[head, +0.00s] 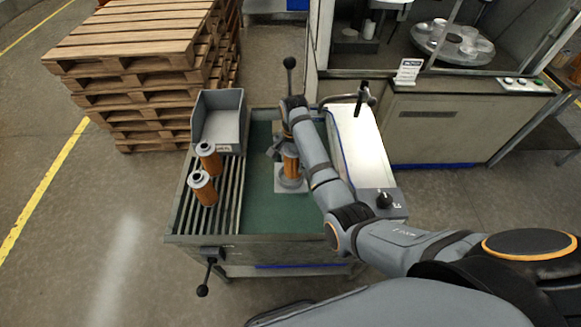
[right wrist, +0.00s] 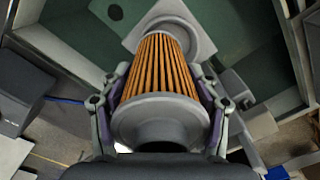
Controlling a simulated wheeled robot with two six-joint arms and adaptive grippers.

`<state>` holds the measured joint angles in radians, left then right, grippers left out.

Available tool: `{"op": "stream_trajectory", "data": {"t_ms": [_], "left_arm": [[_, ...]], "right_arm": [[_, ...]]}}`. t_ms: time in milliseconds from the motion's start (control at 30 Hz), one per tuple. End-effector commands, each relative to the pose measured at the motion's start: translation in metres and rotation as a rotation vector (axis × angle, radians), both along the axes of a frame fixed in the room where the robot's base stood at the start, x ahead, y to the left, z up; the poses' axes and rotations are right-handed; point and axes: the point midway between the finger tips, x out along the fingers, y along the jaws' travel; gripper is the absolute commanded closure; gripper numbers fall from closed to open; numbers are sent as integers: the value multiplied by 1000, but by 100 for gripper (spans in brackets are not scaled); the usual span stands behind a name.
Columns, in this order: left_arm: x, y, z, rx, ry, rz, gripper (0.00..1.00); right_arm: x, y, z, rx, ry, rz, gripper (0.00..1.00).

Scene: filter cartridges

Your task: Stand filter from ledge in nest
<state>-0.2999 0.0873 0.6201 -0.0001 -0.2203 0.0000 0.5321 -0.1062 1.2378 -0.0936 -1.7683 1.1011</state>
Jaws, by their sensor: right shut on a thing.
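My right gripper (head: 284,150) is shut on an orange pleated filter (head: 291,167) with grey end caps. The same filter (right wrist: 160,75) fills the middle of the right wrist view, with a finger of the gripper (right wrist: 160,105) on each side. In the head view it looks about upright over the round grey nest (head: 290,184) on its pale plate. The nest (right wrist: 182,32) shows behind the filter's far end in the right wrist view. I cannot tell whether the filter touches the nest. My left gripper is not in view.
The green mat (head: 263,213) is clear in front. A pale panel with a black knob (head: 384,199) lies at right.

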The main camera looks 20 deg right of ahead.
Motion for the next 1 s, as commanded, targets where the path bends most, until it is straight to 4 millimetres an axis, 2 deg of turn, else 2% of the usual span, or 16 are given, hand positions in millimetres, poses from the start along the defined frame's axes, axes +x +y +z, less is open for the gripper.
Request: {"op": "stream_trajectory", "data": {"t_ms": [133, 367, 567, 967, 1000], "left_arm": [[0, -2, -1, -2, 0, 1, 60], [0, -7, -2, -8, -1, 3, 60], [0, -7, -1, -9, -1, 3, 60], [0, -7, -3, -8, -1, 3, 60], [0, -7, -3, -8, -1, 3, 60]], "right_arm": [[12, 2, -14, 0, 1, 0, 72], [17, 3, -22, 0, 1, 0, 72], [17, 3, -50, 1, 3, 0, 72], [17, 3, -57, 1, 0, 0, 72], [17, 3, -57, 1, 0, 0, 35]]}}
